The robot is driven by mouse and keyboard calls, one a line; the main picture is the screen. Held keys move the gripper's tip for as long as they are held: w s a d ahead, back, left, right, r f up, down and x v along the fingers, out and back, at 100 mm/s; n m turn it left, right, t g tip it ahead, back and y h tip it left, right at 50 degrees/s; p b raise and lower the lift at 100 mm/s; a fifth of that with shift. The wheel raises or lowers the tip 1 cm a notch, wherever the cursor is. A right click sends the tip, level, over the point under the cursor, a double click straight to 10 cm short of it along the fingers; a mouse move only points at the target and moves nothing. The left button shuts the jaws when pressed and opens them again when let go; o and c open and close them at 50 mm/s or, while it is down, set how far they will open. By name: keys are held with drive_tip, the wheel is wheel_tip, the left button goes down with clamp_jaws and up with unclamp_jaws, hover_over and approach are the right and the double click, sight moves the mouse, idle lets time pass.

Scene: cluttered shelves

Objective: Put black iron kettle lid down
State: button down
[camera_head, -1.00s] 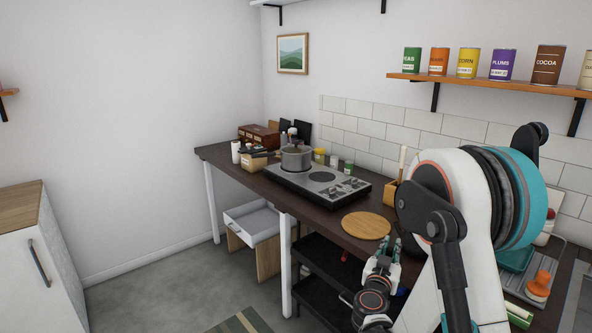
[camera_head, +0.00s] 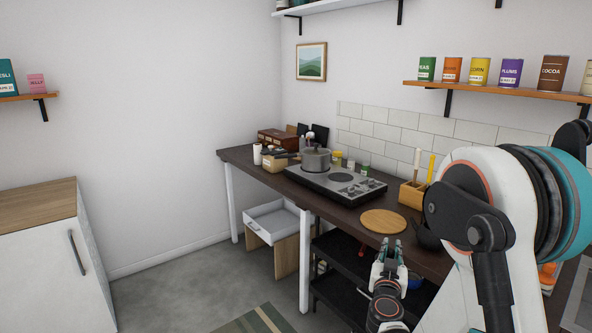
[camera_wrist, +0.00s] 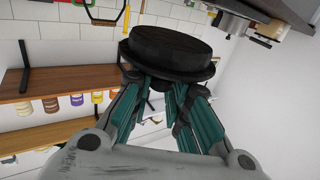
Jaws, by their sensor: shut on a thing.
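The black iron kettle lid (camera_wrist: 172,52) is a dark round disc in the wrist view, with its broad face turned away from my fingers. My gripper (camera_wrist: 160,88) is shut on it at the small knob in the middle. In the head view my gripper (camera_head: 388,250) is in front of the counter's near edge, over the lower black shelves. The lid cannot be made out there against the dark counter. A dark rounded object (camera_head: 428,238), perhaps the kettle, stands on the counter right of my gripper, partly hidden by my arm.
A round wooden board (camera_head: 383,221) lies bare on the dark counter (camera_head: 340,212). Behind it are a hob (camera_head: 336,186) with a grey pot (camera_head: 316,160) and a wooden utensil holder (camera_head: 411,195). A wall shelf (camera_head: 490,91) of cans hangs above.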

drive_tip(key=w+a+r+n+t+y, duration=0.1)
drive_tip(key=a+r+n+y, duration=0.3)
drive_tip(key=a+y, duration=0.2)
drive_tip(key=shift+w+a+r, duration=0.15)
drive_tip(key=shift+w+a, duration=0.05)
drive_tip(key=shift+w, duration=0.1)
idle(0.6)
